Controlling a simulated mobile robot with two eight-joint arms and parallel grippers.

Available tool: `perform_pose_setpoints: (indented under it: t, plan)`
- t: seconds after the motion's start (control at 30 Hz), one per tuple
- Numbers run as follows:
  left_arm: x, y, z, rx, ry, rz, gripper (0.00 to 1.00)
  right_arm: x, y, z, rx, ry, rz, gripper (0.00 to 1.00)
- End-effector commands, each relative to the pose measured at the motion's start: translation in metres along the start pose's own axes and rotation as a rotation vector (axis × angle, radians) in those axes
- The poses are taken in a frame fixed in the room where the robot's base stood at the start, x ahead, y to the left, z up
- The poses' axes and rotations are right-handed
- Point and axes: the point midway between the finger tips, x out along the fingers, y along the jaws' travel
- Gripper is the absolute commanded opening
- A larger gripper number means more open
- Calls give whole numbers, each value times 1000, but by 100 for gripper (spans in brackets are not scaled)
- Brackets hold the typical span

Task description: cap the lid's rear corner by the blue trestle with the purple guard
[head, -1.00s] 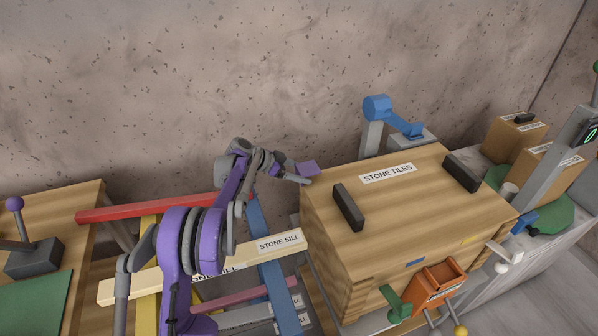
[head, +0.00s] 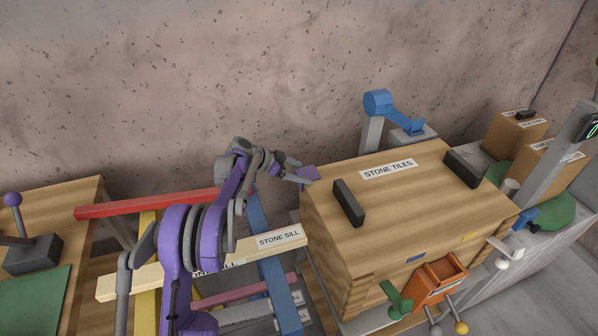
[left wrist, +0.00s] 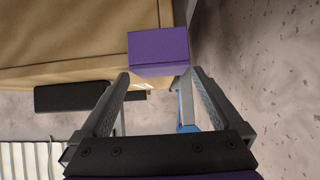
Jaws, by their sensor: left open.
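The wooden crate lid (head: 420,207), labelled STONE TILES, has its rear left corner near the blue trestle (head: 256,222). The purple guard (head: 309,175) is at that corner. It also shows as a purple block at the lid's edge in the left wrist view (left wrist: 158,52). Whether it is fully seated cannot be told. My left gripper (head: 298,176) is just left of the guard. In the left wrist view its fingers (left wrist: 160,82) are spread, with the guard beyond and between their tips. My right gripper is not in view.
Two black handles (head: 348,203) (head: 462,171) stand on the lid. A blue-armed device (head: 378,103) stands behind it, near the concrete wall (head: 240,70).

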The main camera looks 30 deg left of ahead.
Motion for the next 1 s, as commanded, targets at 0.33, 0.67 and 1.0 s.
perform_pose_setpoints:
  t: [0.33, 0.67, 1.0]
  plan:
    - [-56, -1, 0, -2, 0, -3, 100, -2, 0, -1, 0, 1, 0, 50]
    - [-103, 0, 0, -1, 0, -1, 100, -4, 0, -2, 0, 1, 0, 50]
    - [-105, 11, -7, -17, -18, 6, 100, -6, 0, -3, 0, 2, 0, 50]
